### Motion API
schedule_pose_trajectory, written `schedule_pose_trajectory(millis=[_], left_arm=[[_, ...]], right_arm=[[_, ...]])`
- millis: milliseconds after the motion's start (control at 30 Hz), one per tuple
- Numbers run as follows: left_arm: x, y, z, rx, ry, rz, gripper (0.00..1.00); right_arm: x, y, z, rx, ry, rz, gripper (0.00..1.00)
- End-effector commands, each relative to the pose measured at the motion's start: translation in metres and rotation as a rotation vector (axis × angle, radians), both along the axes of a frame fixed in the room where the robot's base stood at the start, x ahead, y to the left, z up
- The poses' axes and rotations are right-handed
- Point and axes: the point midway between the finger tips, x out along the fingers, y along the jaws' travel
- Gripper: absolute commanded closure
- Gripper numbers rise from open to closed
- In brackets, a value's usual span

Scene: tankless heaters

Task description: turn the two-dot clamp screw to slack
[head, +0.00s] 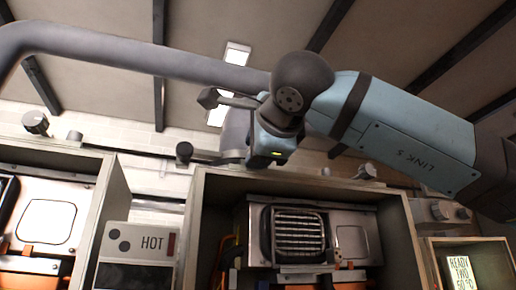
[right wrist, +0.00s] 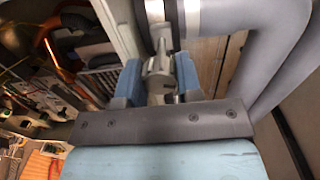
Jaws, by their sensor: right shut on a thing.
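My right gripper (right wrist: 158,80) is shut on a grey metal clamp screw (right wrist: 157,68), with one blue finger on each side of it. The screw sits beside a bright metal band (right wrist: 187,17) around a thick grey pipe. No dot marks on the screw can be made out. In the head view my right arm comes in from the right, and its gripper (head: 266,142) is in front of the vertical part of the grey pipe (head: 235,132). The arm hides the screw there. My left gripper is in neither view.
The thick grey pipe (head: 120,55) runs overhead. Below stand open heater cabinets (head: 196,235) with a finned grille (head: 297,234). A lit display (head: 459,272) is at lower right. Dark knobs (head: 184,151) sit along the wall.

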Motion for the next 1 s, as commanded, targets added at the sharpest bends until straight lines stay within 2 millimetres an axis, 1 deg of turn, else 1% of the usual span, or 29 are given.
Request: schedule_pose_trajectory(millis=[233,667,700,800,1000], left_arm=[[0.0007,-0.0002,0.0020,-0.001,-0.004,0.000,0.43],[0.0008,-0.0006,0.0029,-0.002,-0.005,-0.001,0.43],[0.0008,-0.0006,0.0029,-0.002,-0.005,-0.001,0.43],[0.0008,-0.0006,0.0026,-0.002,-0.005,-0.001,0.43],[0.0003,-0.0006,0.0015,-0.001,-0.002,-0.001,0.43]], right_arm=[[-0.0003,-0.0004,0.0006,-0.052,-0.019,-0.001,0.91],[-0.0001,-0.0005,0.0005,-0.060,-0.020,0.000,0.91],[-0.0001,-0.0005,0.0005,-0.060,-0.020,0.000,0.63],[-0.0002,-0.0004,0.0004,-0.060,-0.020,0.000,0.42],[-0.0001,-0.0003,0.0001,-0.060,-0.020,0.000,0.42]])
